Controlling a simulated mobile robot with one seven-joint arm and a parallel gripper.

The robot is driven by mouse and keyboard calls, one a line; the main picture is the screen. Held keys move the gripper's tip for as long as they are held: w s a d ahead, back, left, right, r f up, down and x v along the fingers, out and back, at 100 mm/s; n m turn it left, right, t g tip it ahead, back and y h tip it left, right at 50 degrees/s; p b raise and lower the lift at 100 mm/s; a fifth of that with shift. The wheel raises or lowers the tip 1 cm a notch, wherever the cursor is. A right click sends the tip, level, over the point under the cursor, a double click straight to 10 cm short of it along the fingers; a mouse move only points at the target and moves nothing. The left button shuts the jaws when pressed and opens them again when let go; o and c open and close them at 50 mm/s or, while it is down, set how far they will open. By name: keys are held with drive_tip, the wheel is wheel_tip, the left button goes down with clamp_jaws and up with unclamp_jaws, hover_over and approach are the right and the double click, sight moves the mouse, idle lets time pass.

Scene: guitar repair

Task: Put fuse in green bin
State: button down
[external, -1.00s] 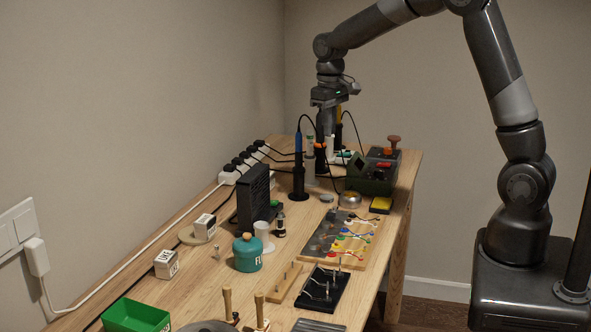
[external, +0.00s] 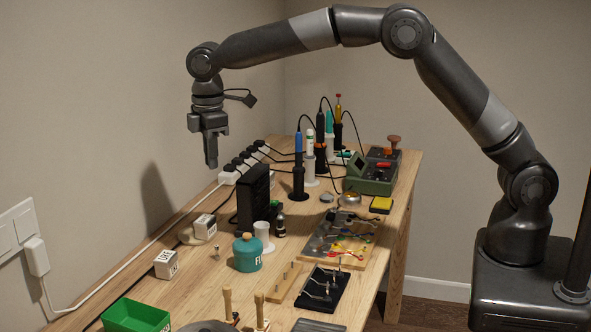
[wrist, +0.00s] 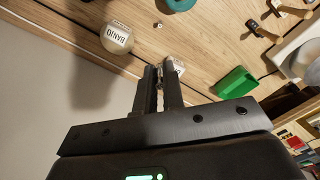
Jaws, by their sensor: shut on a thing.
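My gripper (external: 211,158) is high above the left part of the workbench, near the wall, pointing down. In the wrist view, its two fingers (wrist: 162,72) are close together, shut on a small silvery thing (wrist: 168,68) that looks like the fuse. It is too small to make out in the external view. The green bin (external: 135,317) stands at the near left end of the bench, cut by the frame edge. It also shows in the wrist view (wrist: 235,82), to the right of the fingertips. My gripper is well apart from it.
A teal canister (external: 247,254), a black block (external: 253,197) and a power strip (external: 240,165) stand nearby. The air around my gripper is clear.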

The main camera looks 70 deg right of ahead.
drive_tip(key=a+n, duration=0.6)
drive_tip(key=a, duration=1.1)
drive_tip(key=shift+s+a+f, duration=0.1)
drive_tip(key=shift+a+f, duration=1.9)
drive_tip(key=shift+f, duration=0.8)
drive_tip(key=shift+s+a+f, duration=0.15)
drive_tip(key=shift+a+f, duration=1.8)
drive_tip(key=shift+f, duration=0.85)
drive_tip(key=shift+s+a+f, duration=0.1)
drive_tip(key=shift+a+f, duration=1.9)
drive_tip(key=shift+f, duration=0.8)
drive_tip(key=shift+f, duration=0.15)
drive_tip(key=shift+f, duration=0.45)
drive_tip(key=c, duration=1.5)
unclamp_jaws()
drive_tip(key=shift+c, duration=0.2)
